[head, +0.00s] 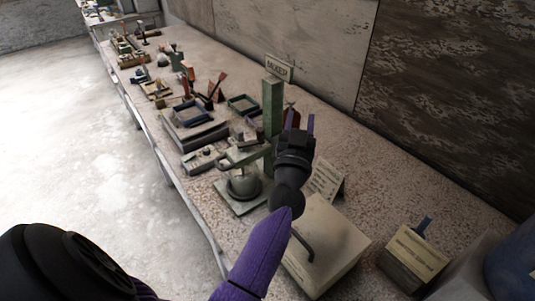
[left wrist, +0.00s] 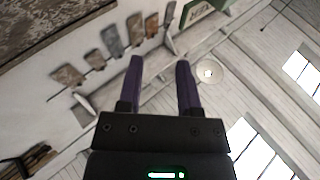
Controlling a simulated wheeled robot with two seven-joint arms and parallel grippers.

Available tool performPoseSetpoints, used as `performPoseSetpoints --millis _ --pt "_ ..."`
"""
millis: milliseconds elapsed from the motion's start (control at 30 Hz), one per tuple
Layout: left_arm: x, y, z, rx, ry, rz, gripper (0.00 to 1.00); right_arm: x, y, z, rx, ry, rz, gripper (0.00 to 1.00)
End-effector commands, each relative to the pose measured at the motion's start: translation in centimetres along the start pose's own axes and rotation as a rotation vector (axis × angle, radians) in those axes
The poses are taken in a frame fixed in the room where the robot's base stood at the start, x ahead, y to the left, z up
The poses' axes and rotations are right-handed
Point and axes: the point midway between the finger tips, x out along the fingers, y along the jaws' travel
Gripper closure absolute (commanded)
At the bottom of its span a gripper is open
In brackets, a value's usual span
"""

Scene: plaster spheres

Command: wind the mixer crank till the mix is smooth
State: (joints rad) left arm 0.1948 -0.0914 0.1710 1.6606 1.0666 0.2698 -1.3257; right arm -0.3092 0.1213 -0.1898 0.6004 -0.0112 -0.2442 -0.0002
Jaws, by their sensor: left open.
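I cannot tell which part is the crank, and the mix inside the bowl is not visible. My left gripper (head: 301,121) is open and empty, pointing up, just right of the post in the picture and partly covering the area behind it. In the left wrist view, its two purple fingers (left wrist: 160,88) stand apart with nothing between them.
A pale box (head: 325,245) with a dark bent handle stands front right of the mixer. A card (head: 325,180) leans behind it. A labelled block (head: 412,258) stands further right. Trays and tools crowd the bench (head: 440,195) to the left. The left wrist view shows wall and ceiling.

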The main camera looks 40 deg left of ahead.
Motion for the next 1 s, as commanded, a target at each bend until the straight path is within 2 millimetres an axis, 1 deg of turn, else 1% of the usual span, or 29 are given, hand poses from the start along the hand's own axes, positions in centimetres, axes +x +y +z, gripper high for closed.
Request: performPoseSetpoints --millis 33,100,200,233,300,367,467,500,667,800,1000 --pt "1.4 -1.7 0.7 -0.003 -0.015 -0.189 0.55 1.0 -0.7 -0.5 0.001 0.015 -0.010 0.52" --pt "2.1 -3.7 1.9 0.016 -0.110 -0.413 0.55 1.4 -1.4 -1.1 0.001 0.032 -0.021 0.52" --pt "2.0 -4.9 3.5 0.040 -0.264 -0.588 0.55 1.7 -1.8 -1.7 0.000 0.049 -0.027 0.52" --pt "1.9 -5.0 3.8 0.045 -0.298 -0.614 0.55 1.7 -1.9 -1.9 0.000 0.053 -0.028 0.52" --pt "1.6 -5.1 4.5 0.055 -0.343 -0.645 0.55 1.9 -1.9 -2.0 -0.001 0.058 -0.029 0.52" --pt "1.3 -5.1 5.4 0.060 -0.352 -0.651 0.55 2.4 -2.0 -2.0 -0.001 0.059 -0.029 0.52" --pt "0.5 -5.0 7.7 0.063 -0.350 -0.649 0.55 3.7 -2.1 -1.9 -0.002 0.055 -0.030 0.52" --pt "0.1 -4.9 8.8 0.064 -0.351 -0.649 0.55 4.3 -2.2 -1.8 -0.001 0.052 -0.031 0.52" --pt "-1.2 -4.7 12.4 0.063 -0.349 -0.649 0.55 6.4 -2.4 -1.4 0.001 0.043 -0.034 0.52" --pt "1.2 -6.6 12.9 0.061 -0.343 -0.652 0.55 7.1 -2.3 -1.2 -0.003 0.038 -0.033 0.52" --pt "3.6 -8.5 13.8 0.059 -0.343 -0.650 0.55 8.3 -2.2 -1.0 -0.004 0.033 -0.032 0.52"
